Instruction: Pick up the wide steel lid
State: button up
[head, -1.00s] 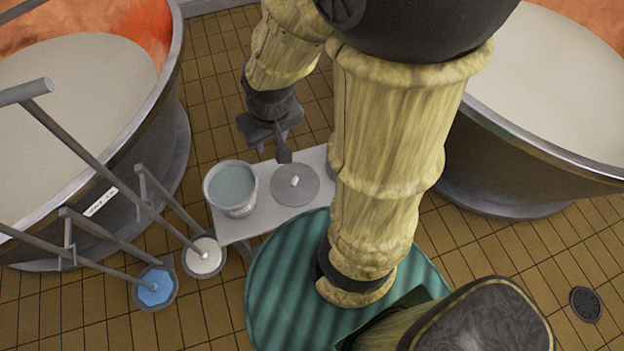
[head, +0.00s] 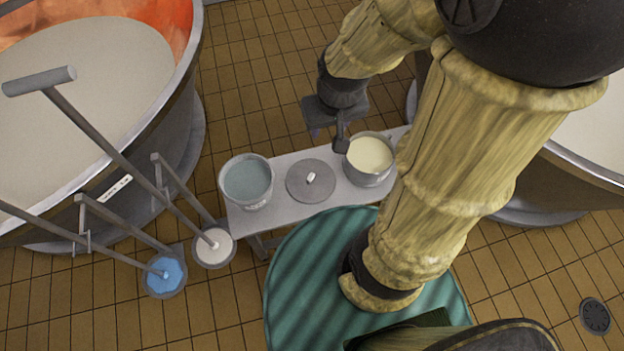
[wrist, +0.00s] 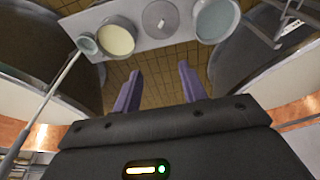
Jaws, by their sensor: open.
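The wide steel lid (head: 311,181) is a flat grey disc with a small pale knob on top. It lies on a low light-grey bench (head: 290,216), between a bucket and a pot. In the wrist view the lid (wrist: 159,20) is at the top middle, beyond the fingertips. My gripper (head: 326,138) hangs above and behind the bench in the head view. In the wrist view its two purple fingers (wrist: 159,80) are apart with only tiled floor between them. The gripper is not touching the lid.
A bucket of bluish liquid (head: 247,182) stands left of the lid, a pot of cream liquid (head: 368,158) right of it. Large vats flank the bench. Long-handled tools stand in a blue-filled bucket (head: 166,274) and a white-filled bucket (head: 214,246). Tiled floor lies behind the bench.

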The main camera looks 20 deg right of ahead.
jog(key=w+f+m+g+b, duration=0.1)
jog(key=w+f+m+b, duration=0.2)
jog(key=f, duration=0.7)
jog(key=w+f+m+b, duration=0.3)
jog(key=w+f+b, duration=0.4)
jog(key=f+b, duration=0.2)
jog(key=w+f+m+g+b, duration=0.1)
jog(key=w+f+m+b, duration=0.2)
jog(key=f, duration=0.9)
jog(key=w+b, duration=0.1)
jog(key=b, duration=0.2)
jog(key=shift+w+d+g, duration=0.3)
jog(key=shift+w+d, duration=0.1)
jog(key=shift+f, duration=0.1)
jog(key=b, duration=0.2)
send_over(311, 177)
jog(key=f, duration=1.2)
jog(key=shift+w+d, duration=0.25)
jog(key=shift+d, duration=0.1)
jog(key=shift+f, duration=0.1)
jog(key=shift+s+a+f+b, duration=0.1)
jog(key=shift+a+f+b, duration=0.1)
jog(key=shift+f, duration=0.65)
jog(key=shift+w+a+f+b, duration=0.1)
jog(key=shift+f+b, duration=0.1)
jog(key=shift+f, duration=0.7)
jog(key=shift+s+a+f+b, duration=0.1)
jog(key=shift+f+b, duration=0.1)
jog(key=shift+f, duration=0.65)
